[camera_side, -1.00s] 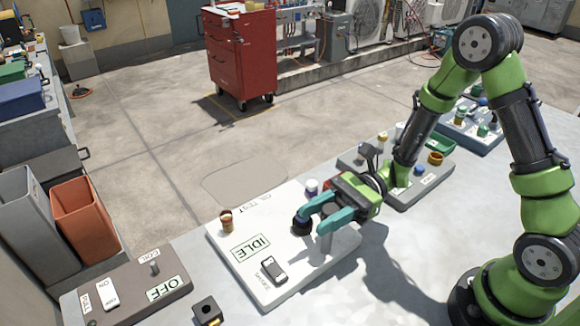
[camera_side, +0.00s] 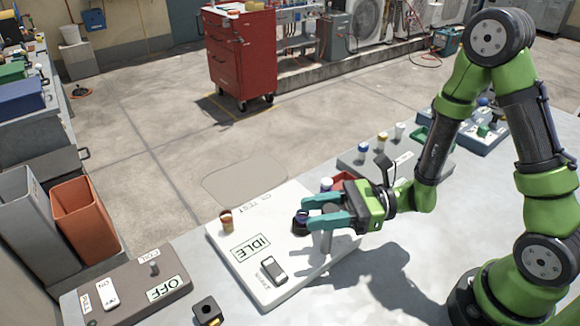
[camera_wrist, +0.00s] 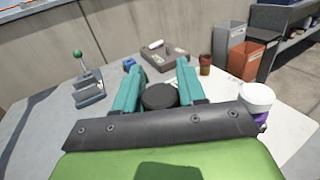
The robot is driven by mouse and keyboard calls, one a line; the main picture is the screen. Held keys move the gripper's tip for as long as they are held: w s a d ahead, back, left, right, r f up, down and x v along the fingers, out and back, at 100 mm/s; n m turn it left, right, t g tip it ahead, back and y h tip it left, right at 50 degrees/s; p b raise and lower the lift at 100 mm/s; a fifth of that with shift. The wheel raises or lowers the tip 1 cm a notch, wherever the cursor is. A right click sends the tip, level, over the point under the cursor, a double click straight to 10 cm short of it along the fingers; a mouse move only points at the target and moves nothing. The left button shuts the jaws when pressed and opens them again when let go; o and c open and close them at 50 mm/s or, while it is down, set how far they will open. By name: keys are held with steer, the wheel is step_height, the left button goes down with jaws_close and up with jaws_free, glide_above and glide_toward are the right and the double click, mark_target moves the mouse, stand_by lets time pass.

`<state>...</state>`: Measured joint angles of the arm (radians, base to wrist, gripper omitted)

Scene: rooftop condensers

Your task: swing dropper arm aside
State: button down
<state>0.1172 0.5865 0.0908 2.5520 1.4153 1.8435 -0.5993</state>
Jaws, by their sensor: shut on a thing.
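My gripper (camera_side: 308,212) has teal fingers closed around a dark round knob (camera_side: 301,218) above the white panel labelled IDLE (camera_side: 229,267). The knob shows as a black disc (camera_wrist: 159,96) between the fingers in the wrist view. It may be the end of the dropper arm, but its stem and pivot are hidden by the fingers. A rocker switch (camera_side: 274,268) sits on the panel's front part. A brown vial with a red band (camera_side: 227,220) stands near its left edge. A white-lidded purple jar (camera_wrist: 257,98) is right of my gripper in the wrist view.
A brown panel reading OFF (camera_side: 130,285) and a small dark block (camera_side: 207,311) lie at the front left. Orange (camera_side: 85,220) and grey bins stand at the left. Bare table lies in front of my arm.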

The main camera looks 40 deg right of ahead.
steer(key=c, duration=0.7)
jaws_free()
steer(key=shift+c, duration=0.2)
steer(key=shift+g, duration=0.3)
